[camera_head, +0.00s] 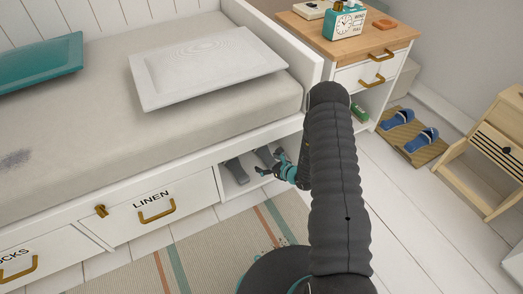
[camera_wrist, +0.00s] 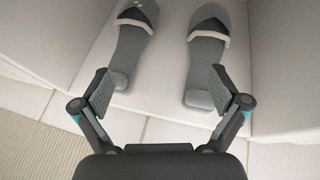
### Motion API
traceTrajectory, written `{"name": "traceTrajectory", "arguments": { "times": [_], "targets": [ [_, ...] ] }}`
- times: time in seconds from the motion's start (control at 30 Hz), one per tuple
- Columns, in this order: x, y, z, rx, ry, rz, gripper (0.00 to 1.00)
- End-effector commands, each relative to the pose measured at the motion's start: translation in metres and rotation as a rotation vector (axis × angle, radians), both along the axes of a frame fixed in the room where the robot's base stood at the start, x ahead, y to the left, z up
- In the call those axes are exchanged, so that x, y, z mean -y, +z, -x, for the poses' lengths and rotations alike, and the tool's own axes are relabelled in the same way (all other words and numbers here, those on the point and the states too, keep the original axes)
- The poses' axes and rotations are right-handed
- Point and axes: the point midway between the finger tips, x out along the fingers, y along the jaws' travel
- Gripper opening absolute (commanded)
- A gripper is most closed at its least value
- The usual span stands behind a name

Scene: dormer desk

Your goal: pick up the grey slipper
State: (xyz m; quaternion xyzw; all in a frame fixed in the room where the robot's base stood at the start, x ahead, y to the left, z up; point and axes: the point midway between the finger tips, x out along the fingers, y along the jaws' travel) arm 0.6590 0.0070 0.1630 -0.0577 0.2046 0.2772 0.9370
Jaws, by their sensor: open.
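Two grey slippers lie side by side in an open compartment under the bed. In the wrist view the left slipper (camera_wrist: 130,50) and the right slipper (camera_wrist: 205,55) each have a pale strap, with the rounded near ends towards me. In the head view they show as the left slipper (camera_head: 237,171) and the right slipper (camera_head: 264,156), the latter partly hidden by my gripper. My gripper (camera_wrist: 161,88) is open and empty at the compartment's mouth. Its left finger is by the left slipper's near end, and its right finger overlaps the right slipper's near end in the picture.
Compartment walls stand close on both sides. A drawer marked LINEN (camera_head: 147,207) is to the left. A nightstand (camera_head: 357,75) stands right of the bed, with blue slippers (camera_head: 423,139) on a mat beyond. A striped rug (camera_head: 205,255) lies in front.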

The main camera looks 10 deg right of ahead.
Motion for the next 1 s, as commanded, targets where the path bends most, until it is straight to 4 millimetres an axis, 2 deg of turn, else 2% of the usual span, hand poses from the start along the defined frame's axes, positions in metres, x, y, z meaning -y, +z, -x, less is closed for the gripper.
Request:
{"name": "traceTrajectory", "arguments": {
  "times": [0.13,0.3,0.73,1.0],
  "targets": [
    [0.031,-0.009,-0.02,0.021,-0.169,-0.008,0.98],
    [0.046,-0.013,-0.03,0.032,-0.253,-0.01,0.98],
    [0.028,-0.04,-0.091,0.036,-0.259,-0.011,0.98],
    [0.023,-0.046,-0.107,0.034,-0.26,-0.011,0.98]
  ]
}}
